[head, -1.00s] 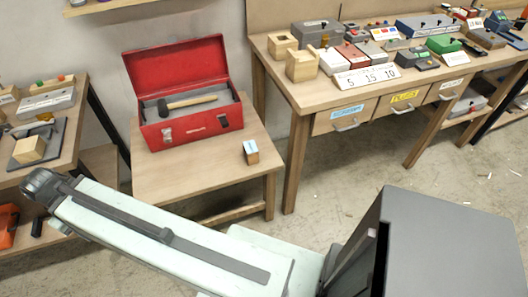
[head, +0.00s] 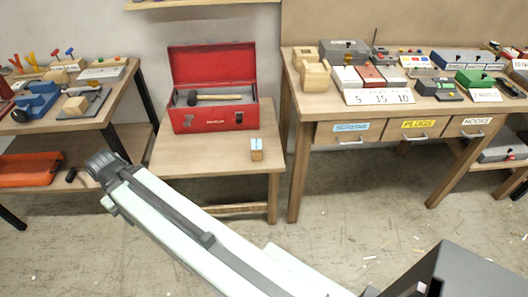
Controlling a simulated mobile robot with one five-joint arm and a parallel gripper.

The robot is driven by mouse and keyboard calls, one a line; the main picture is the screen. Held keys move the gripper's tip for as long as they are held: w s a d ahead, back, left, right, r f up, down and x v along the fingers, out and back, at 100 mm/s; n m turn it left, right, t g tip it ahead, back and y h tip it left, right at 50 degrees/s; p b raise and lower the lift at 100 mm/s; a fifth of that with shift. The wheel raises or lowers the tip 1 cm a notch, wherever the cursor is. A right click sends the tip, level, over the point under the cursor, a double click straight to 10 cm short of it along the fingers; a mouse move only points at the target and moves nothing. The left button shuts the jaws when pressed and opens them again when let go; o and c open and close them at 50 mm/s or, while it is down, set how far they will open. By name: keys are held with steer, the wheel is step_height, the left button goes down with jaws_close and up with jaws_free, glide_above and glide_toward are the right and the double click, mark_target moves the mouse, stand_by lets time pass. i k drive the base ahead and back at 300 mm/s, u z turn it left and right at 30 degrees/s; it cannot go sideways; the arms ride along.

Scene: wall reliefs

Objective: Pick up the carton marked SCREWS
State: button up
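A small carton (head: 257,155) stands on the low wooden table, near its right front part. It has brown sides and a pale blue and white top; its marking is too small to read. My arm reaches from the lower right to the left in front of this table and ends in a dark joint. No gripper fingers show, so I cannot see whether they are open or shut. The carton is apart from my arm and fully visible.
An open red toolbox (head: 214,117) with a hammer (head: 220,98) stands behind the carton on the low table (head: 190,158). The right workbench (head: 300,101) holds several boxes above labelled drawers. A left bench (head: 96,119) holds tools. Floor between the tables and me is partly clear.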

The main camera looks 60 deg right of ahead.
mark_target(256, 144)
steer(key=u, duration=0.1)
steer(key=i, duration=0.9)
steer(key=z, duration=0.05)
